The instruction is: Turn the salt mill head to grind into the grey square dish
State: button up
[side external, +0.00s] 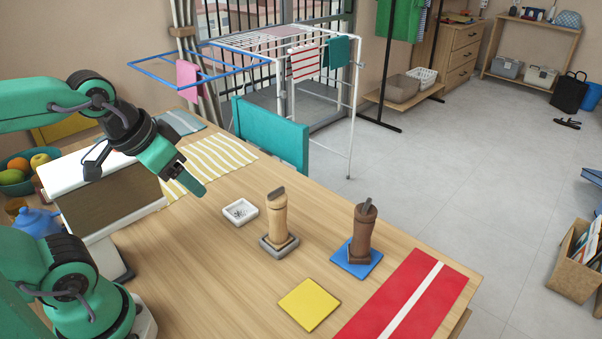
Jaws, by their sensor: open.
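A light wooden mill (277,215) with a dark grey piece on its head stands upright on a grey square dish (267,246) near the middle of the table. A dark brown mill (363,232) with a similar grey head piece stands to its right on a blue square (346,263). No label shows which one is the salt mill. My gripper (189,179) is open and empty, up and to the left of the light mill and apart from both mills. Its far finger is partly hidden.
A small white square dish (239,222) with dark specks lies left of the light mill. A yellow square (309,305) and a red cloth with a white stripe (403,305) lie at the front. A teal panel (270,134) stands along the back edge.

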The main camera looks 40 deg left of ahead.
jog(key=shift+w+n, duration=0.65)
jog(key=shift+n, duration=0.05)
jog(key=n+g, duration=0.6)
jog(key=n, duration=1.1)
send_over(276, 190)
notch_tip(276, 190, down, 6)
jog(key=shift+f, duration=0.2)
jog(key=shift+f, duration=3.25)
jog(key=c, duration=0.6)
